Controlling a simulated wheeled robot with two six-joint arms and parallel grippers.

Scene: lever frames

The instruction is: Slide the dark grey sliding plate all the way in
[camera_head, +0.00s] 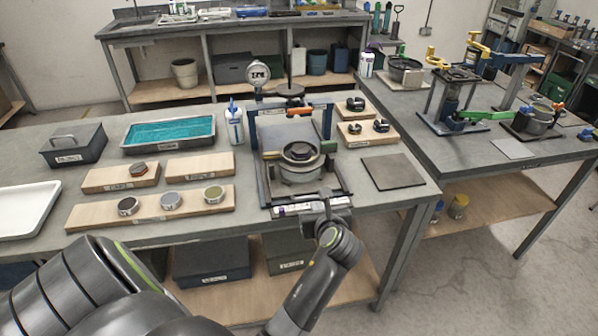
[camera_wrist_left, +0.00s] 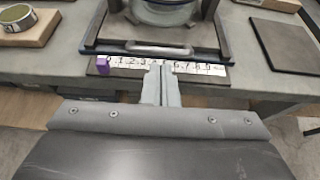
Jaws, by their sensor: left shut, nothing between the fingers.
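The dark grey sliding plate (camera_head: 334,190) lies flat at the front of the lever frame (camera_head: 331,122), with a round metal pot (camera_head: 300,174) on it. In the left wrist view the plate (camera_wrist_left: 108,38) has a silver handle bar (camera_wrist_left: 158,48) along its near edge. A white number scale (camera_wrist_left: 196,67) with a purple end block (camera_wrist_left: 102,65) lies just in front of it. My left gripper (camera_head: 326,207) is shut and empty at the front of the plate. Its tips (camera_wrist_left: 162,69) are over the scale, near the handle; I cannot tell whether they touch.
A flat dark square plate (camera_head: 393,172) lies to the right of the frame. Wooden boards with small parts (camera_head: 362,133) stand behind it. To the left are more boards (camera_head: 150,208), a teal-filled tray (camera_head: 168,133) and a bottle (camera_head: 234,125).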

